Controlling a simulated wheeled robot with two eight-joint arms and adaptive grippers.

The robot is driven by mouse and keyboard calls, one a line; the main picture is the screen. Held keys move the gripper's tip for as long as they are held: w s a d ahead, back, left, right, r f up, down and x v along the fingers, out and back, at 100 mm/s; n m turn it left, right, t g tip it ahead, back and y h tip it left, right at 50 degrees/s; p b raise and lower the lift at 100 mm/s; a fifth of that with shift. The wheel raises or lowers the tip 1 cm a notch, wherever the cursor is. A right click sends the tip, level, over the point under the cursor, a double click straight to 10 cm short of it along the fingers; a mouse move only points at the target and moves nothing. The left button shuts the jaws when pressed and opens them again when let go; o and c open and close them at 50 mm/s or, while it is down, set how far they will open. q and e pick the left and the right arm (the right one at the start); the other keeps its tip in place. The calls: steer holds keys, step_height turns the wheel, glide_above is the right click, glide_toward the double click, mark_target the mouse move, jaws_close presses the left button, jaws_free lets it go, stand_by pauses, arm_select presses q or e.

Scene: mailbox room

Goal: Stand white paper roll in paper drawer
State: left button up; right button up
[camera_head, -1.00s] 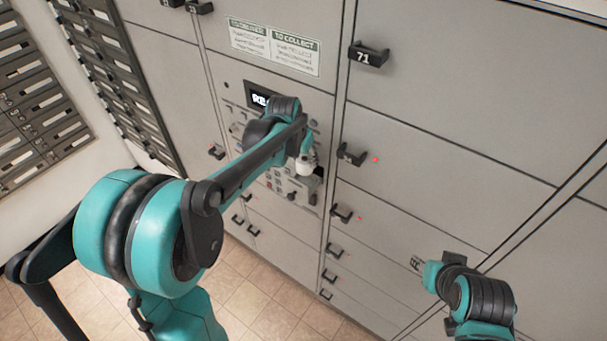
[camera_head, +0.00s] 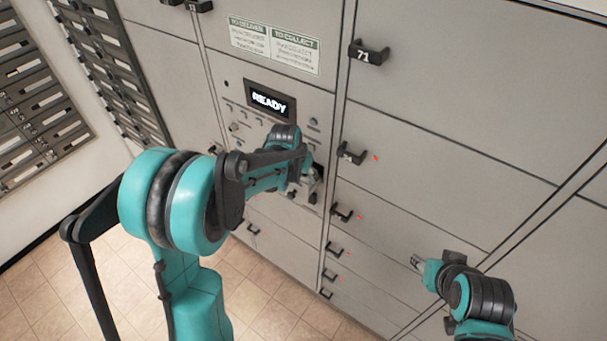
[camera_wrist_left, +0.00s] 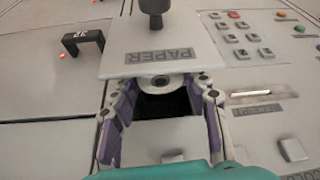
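The white paper roll (camera_wrist_left: 155,82) shows in the left wrist view as a pale round end with a centre hole. It is upright at the far edge of a dark opening beside the panel marked PAPER (camera_wrist_left: 160,56), the paper drawer. My left gripper (camera_wrist_left: 163,98) is open, with one purple-padded finger on each side of the opening and a gap to the roll. How deep the roll sits cannot be told. In the head view my left arm hides most of the drawer. My right gripper (camera_head: 418,262) is at the lower right, too small to judge.
The locker panel has a lit READY screen (camera_head: 269,99) above the left gripper. Locker handles, one marked 71 (camera_head: 368,53), stick out to the right. Tiled floor (camera_head: 250,295) lies below.

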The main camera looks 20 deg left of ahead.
arm_select(q)
steer(key=o, duration=0.4)
steer(key=shift+w, duration=0.1)
steer(key=shift+r, duration=0.1)
steer(key=shift+r, duration=0.35)
steer(key=d+v, duration=0.1)
steer(key=v, duration=1)
steer(key=shift+s+a+f+n+t+y, duration=0.15)
steer(key=shift+s+n+t, duration=0.25)
steer(key=shift+s, duration=3.2)
steer(key=shift+s+a+f+n+t+y, duration=0.1)
steer(key=shift+s+n+t, duration=0.3)
steer(key=shift+s, duration=3.2)
steer(key=shift+s+a+f+n+t+y, duration=0.15)
steer(key=shift+s+n+t, duration=0.25)
steer(key=shift+s, duration=3.2)
